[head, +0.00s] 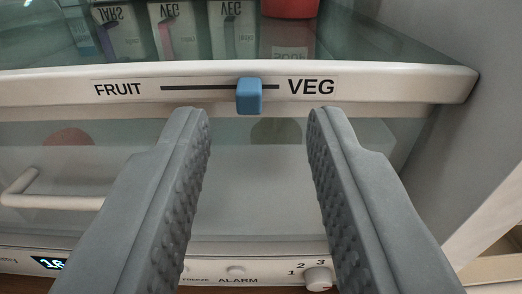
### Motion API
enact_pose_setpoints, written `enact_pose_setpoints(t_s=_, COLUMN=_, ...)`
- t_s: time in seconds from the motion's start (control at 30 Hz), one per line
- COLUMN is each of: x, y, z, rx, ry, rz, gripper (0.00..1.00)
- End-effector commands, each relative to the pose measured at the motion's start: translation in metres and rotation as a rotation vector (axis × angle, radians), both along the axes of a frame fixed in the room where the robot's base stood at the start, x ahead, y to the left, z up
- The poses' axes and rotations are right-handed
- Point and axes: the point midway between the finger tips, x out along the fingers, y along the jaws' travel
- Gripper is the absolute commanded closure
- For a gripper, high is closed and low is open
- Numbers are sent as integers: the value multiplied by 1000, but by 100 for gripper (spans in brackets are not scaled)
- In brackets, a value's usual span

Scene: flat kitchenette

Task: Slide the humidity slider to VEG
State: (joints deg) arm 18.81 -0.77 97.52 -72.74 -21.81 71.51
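The humidity slider is a small blue knob (249,96) on a dark horizontal slot (200,88) in the white shelf front. The label FRUIT (118,89) is at the slot's left end and VEG (311,87) at its right end. The knob sits right of the slot's middle, with a short piece of slot showing between it and VEG. My gripper (258,112) is open, its two grey fingers spread wide. The knob appears between the fingertips in the picture, with a gap on each side. I cannot tell how far the tips are from the shelf front.
A drawer (250,180) with a white handle (50,196) lies below the shelf front. A lower panel has a display (48,263), an ALARM button (237,270) and a dial (318,278). Cartons (175,30) and a red container (290,8) stand behind. A grey side wall (450,150) bounds the right.

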Motion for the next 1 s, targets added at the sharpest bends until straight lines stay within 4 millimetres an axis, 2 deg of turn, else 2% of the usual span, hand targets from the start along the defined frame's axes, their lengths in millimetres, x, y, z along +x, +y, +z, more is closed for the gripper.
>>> enact_pose_setpoints(t_s=0.1, x=-23, y=-1, z=1, rx=0, ry=-1, rz=-2, gripper=67)
enact_pose_setpoints(t_s=0.6, x=-110, y=-5, z=1, rx=-1, ry=-1, rz=-3, gripper=67)
enact_pose_setpoints(t_s=0.8, x=-133, y=-5, z=0, rx=0, ry=0, rz=-2, gripper=67)
enact_pose_setpoints(t_s=1.0, x=-142, y=-6, z=0, rx=0, ry=0, rz=-2, gripper=67)
